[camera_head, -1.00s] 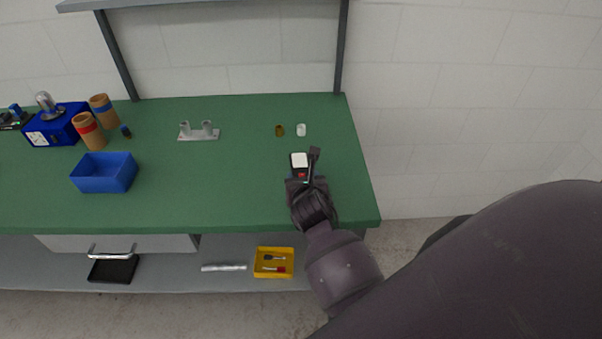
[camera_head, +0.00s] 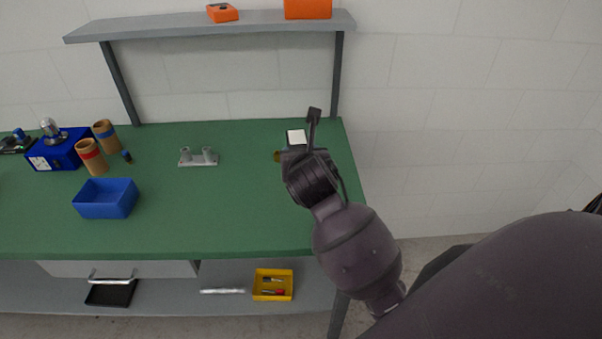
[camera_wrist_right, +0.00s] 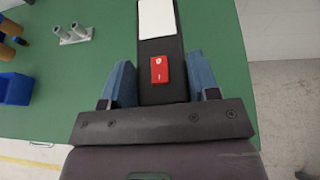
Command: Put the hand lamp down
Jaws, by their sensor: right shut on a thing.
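The hand lamp (camera_head: 297,136) is a dark bar with a white panel. In the right wrist view the lamp (camera_wrist_right: 159,52) also shows a red switch on its dark body. My right gripper (camera_head: 300,153) is shut on it; the blue fingers of the gripper (camera_wrist_right: 160,82) lie on both sides of the body. The lamp points away from me over the back right part of the green bench (camera_head: 230,220). I cannot tell whether it touches the bench top. My left gripper is not in view.
A small brownish disc (camera_head: 277,156) is partly hidden by my right gripper. A grey two-post holder (camera_head: 198,158), a blue bin (camera_head: 105,199), cardboard tubes (camera_head: 91,158) and a blue device (camera_head: 58,152) stand further left. A shelf (camera_head: 200,25) hangs above. The bench centre is clear.

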